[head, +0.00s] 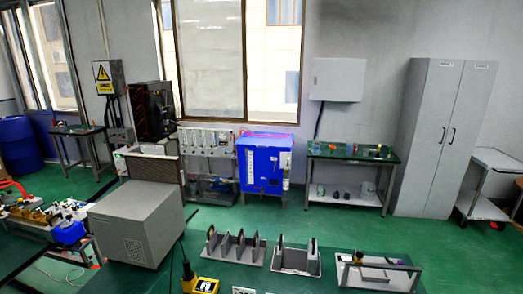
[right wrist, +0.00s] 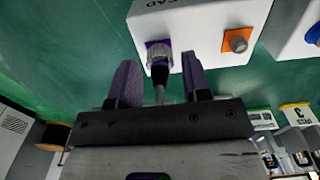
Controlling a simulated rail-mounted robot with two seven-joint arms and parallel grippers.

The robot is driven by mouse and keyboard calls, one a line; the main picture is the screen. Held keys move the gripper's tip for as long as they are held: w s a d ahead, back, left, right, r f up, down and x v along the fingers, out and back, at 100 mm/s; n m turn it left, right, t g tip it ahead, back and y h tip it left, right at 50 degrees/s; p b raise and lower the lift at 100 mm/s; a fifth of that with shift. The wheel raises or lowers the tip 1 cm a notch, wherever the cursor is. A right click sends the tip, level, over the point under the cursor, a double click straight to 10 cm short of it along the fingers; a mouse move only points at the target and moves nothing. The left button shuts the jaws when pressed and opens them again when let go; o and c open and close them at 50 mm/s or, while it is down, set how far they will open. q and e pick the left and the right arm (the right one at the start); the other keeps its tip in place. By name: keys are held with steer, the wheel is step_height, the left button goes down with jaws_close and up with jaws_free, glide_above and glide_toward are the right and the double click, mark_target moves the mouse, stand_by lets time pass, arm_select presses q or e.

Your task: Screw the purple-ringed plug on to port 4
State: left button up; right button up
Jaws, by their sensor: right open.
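In the right wrist view, my right gripper (right wrist: 161,66) is open, with one dark purple finger on each side of a plug. The plug (right wrist: 158,58) has a silver collar, a black body and a grey cable running back between the fingers. Its front end meets a purple square port (right wrist: 150,44) on a white box (right wrist: 195,20); I cannot tell how far it is screwed on. Gaps show between the plug and both fingers. No port number is readable. Neither gripper shows in the head view.
An orange port (right wrist: 238,40) is on the same white box, right of the plug. A second box with a blue port (right wrist: 314,35) stands further right. The head view shows a green bench with grey racks (head: 235,248), a grey cabinet (head: 137,222) and a yellow device (head: 201,286).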

steer(key=shift+p, duration=0.3)
steer(key=shift+c, duration=0.3)
jaws_close()
steer(key=shift+r, duration=0.1)
stand_by(0.3)
steer(key=shift+r+p, duration=0.25)
steer(key=shift+p, duration=0.1)
steer(key=shift+r+p, duration=1.35)
steer(key=shift+p, duration=0.1)
steer(key=shift+r+p, duration=1.3)
steer(key=shift+p, duration=0.1)
